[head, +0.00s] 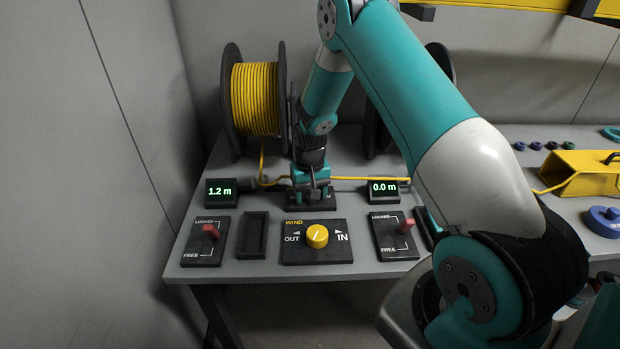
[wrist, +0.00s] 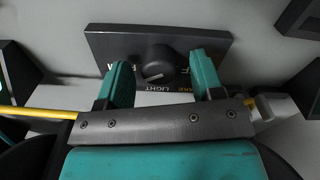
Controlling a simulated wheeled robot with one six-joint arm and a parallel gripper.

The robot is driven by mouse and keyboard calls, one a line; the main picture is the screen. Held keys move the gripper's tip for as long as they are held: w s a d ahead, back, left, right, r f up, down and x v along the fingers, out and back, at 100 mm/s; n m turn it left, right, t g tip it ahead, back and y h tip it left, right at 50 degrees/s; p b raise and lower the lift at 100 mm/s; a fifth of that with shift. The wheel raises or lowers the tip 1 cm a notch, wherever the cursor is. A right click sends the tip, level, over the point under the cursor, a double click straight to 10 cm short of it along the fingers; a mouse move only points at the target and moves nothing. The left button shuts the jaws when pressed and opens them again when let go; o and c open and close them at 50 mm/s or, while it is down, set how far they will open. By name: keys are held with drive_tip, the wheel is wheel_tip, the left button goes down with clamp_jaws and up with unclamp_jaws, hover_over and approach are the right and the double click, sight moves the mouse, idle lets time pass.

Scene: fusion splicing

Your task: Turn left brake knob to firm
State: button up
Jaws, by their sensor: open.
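A dark brake panel (wrist: 205,42) bears a round black knob (wrist: 157,60) with a pale pointer mark on the side facing my gripper. Its lettering is upside down and partly covered; "LIGHT" can be read near the pointer. My gripper (wrist: 163,74) is open, with one teal finger on each side of the knob; whether they touch it I cannot tell. In the head view my gripper (head: 311,190) reaches down over the brake panel (head: 328,204) in front of the spools, and the knob is hidden there.
In front stand a WIND panel with a yellow knob (head: 317,236) and two LOCKED/FREE panels with red levers (head: 210,231) (head: 405,225). Displays read 1.2 m (head: 220,191) and 0.0 m (head: 384,190). A yellow-wound spool (head: 255,99) stands behind left. Yellow cable (head: 350,179) crosses behind the panel.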

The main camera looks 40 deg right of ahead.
wheel_tip(320, 180, up, 17)
drive_tip(key=b, duration=0.1)
drive_tip(key=shift+a+r, duration=0.1)
idle(0.6)
drive_tip(key=s+a+r+n+y, duration=0.1)
drive_tip(key=s+a+r+n, duration=0.1)
drive_tip(key=s+a+r, duration=0.3)
drive_tip(key=s+a+r+n+y, duration=0.1)
drive_tip(key=s+a+r+n, duration=0.15)
drive_tip(key=a, duration=0.55)
drive_tip(key=s+a+r+n+y, duration=0.1)
drive_tip(key=s+a+n, duration=0.2)
drive_tip(key=s, duration=0.7)
drive_tip(key=s+a+r+n+y, duration=0.1)
drive_tip(key=s+a+r+n, duration=0.1)
drive_tip(key=s+a, duration=0.5)
drive_tip(key=s+n, duration=0.1)
drive_tip(key=s, duration=0.2)
drive_tip(key=shift+s+a+r, duration=0.2)
drive_tip(key=shift+s+a, duration=0.1)
drive_tip(key=shift+a, duration=0.1)
drive_tip(key=shift+n, duration=0.25)
